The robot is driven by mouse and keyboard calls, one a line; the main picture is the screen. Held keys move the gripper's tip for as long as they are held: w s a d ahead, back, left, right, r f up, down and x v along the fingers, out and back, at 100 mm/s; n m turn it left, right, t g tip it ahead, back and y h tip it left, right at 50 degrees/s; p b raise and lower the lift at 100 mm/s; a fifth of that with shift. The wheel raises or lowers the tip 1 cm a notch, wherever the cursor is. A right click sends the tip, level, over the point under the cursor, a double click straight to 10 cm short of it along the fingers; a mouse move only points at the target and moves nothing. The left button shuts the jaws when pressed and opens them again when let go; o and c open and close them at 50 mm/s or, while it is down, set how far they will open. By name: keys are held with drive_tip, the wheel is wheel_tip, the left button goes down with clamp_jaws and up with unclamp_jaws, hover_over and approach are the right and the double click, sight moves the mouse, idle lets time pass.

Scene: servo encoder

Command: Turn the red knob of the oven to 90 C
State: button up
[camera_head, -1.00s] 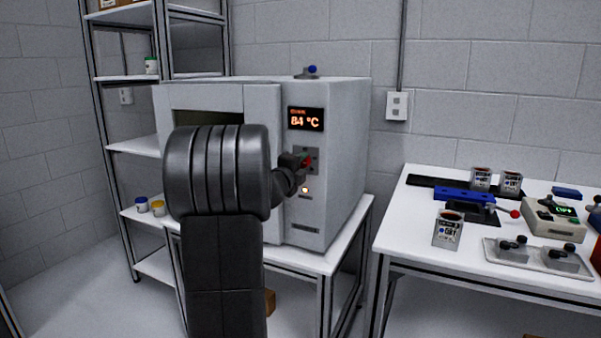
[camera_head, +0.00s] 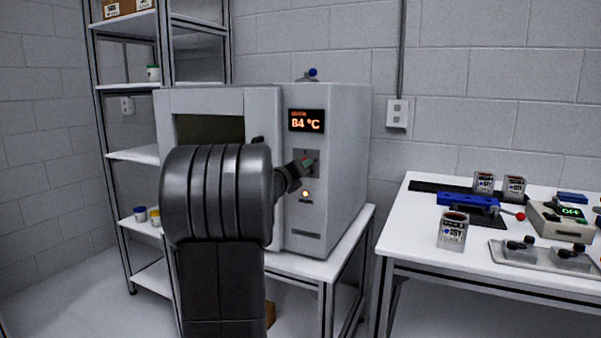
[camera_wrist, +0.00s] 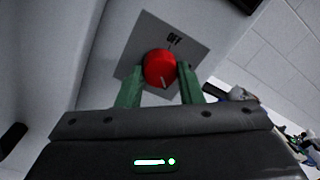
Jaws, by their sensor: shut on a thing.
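The grey oven (camera_head: 346,150) stands on a white table, and its display (camera_head: 306,121) reads 84 °C. The red knob (camera_wrist: 160,68) sits on a grey plate (camera_wrist: 136,42) marked OFF; its pointer line faces down and slightly right in the wrist view. My gripper (camera_wrist: 161,78) has its green fingers on both sides of the knob, shut on it. In the head view my gripper (camera_head: 304,165) is at the knob plate (camera_head: 314,157), and the knob is mostly hidden there. A small light (camera_head: 305,194) glows below the plate.
A shelf rack (camera_head: 128,87) stands left of the oven. A white workbench (camera_head: 420,230) to the right holds cans, a blue tool and a meter reading OFF. A blue-topped item (camera_head: 310,74) is on the oven. My arm covers part of the oven front.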

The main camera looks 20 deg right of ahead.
drive_tip(key=shift+f+m, duration=0.1)
drive_tip(key=shift+m, duration=0.5)
drive_tip(key=o, duration=1)
drive_tip(key=v, duration=1.3)
drive_tip(key=shift+s+a, duration=0.25)
drive_tip(key=shift+a, duration=0.05)
drive_tip(key=x, duration=1.4)
drive_tip(key=shift+s+a, duration=0.1)
